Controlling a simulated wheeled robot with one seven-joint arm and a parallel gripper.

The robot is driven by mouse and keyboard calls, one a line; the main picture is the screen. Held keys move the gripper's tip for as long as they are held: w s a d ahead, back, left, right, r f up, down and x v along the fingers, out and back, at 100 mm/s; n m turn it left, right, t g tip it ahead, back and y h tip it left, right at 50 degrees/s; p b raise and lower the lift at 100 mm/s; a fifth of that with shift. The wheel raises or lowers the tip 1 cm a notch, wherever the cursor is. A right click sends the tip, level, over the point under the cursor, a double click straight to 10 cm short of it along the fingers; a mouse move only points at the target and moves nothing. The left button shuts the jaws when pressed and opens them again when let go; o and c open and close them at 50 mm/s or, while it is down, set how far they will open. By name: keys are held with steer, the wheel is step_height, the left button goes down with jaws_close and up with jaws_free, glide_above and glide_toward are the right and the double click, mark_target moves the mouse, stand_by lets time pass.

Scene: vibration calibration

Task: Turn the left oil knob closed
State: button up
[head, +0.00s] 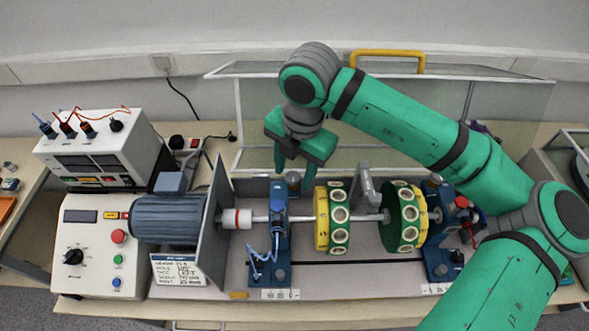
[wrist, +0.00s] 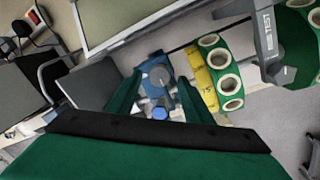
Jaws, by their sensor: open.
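The left blue bearing stand (head: 279,245) carries the shaft just right of the motor. A round grey knob (head: 293,181), which looks like the left oil knob, sits at its top far end. My gripper (head: 301,177) points down over this knob with its green fingers apart. In the wrist view, the grey knob (wrist: 160,75) shows between the fingertips of my gripper (wrist: 160,80), with blue stand around it. A gap seems to remain on both sides; I see no contact. A smaller blue knob (wrist: 160,113) shows nearer the palm.
The blue motor (head: 168,218) and a grey upright plate (head: 216,225) stand to the left. Yellow-green discs (head: 334,217) and a grey hammer-like post (head: 366,190) are to the right. A clear cover with a yellow handle (head: 388,53) stands behind.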

steer(key=shift+w, duration=0.1)
steer(key=c, duration=1.1)
steer(key=shift+o, duration=0.2)
